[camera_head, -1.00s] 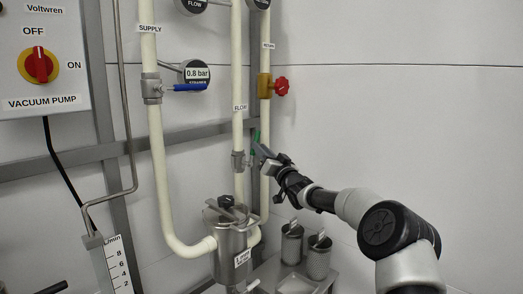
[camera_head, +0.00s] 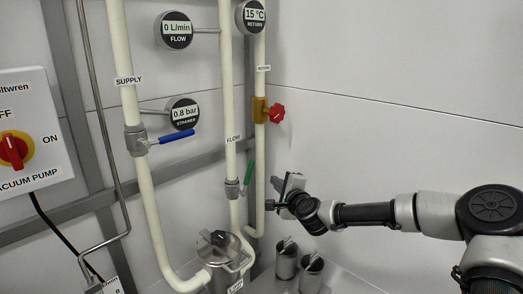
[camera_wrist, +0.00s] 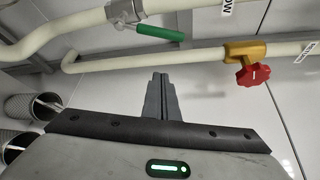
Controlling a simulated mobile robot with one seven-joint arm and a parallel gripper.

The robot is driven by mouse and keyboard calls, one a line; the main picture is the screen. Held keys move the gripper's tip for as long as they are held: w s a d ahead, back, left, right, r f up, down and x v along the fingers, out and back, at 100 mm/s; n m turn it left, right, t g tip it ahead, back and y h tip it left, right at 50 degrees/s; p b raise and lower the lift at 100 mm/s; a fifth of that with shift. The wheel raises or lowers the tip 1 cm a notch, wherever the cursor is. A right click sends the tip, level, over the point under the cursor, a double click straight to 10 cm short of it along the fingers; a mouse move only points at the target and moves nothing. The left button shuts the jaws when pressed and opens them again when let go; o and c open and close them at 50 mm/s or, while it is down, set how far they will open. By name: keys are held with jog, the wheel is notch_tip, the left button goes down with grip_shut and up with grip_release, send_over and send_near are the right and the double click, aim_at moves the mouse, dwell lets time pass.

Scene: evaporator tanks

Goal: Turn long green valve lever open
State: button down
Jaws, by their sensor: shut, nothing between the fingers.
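The green valve lever (camera_head: 248,174) sits on a grey valve (camera_head: 232,189) on the middle pipe labelled FLOW. In the head view the lever points up, tilted slightly right, nearly along the pipe. In the wrist view the green lever (camera_wrist: 160,32) extends right from its grey valve body (camera_wrist: 121,12), above my fingers. My gripper (camera_head: 275,193) is to the right of the lever, apart from it. Its fingers (camera_wrist: 161,80) are shut with nothing between them.
A blue lever (camera_head: 177,135) is on the supply pipe at left. A yellow valve with a red knob (camera_head: 276,113) is on the return pipe, near my gripper. Metal canisters (camera_head: 287,262) and a strainer vessel (camera_head: 226,262) stand below. The wall at right is clear.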

aim_at(247, 179)
jog(key=w+a+p, duration=0.2)
jog(key=w+a, duration=0.3)
jog(key=a, duration=0.2)
jog(key=shift+w+m, duration=0.3)
jog(key=shift+w, duration=0.05)
jog(key=shift+f, duration=0.15)
dwell(0.3)
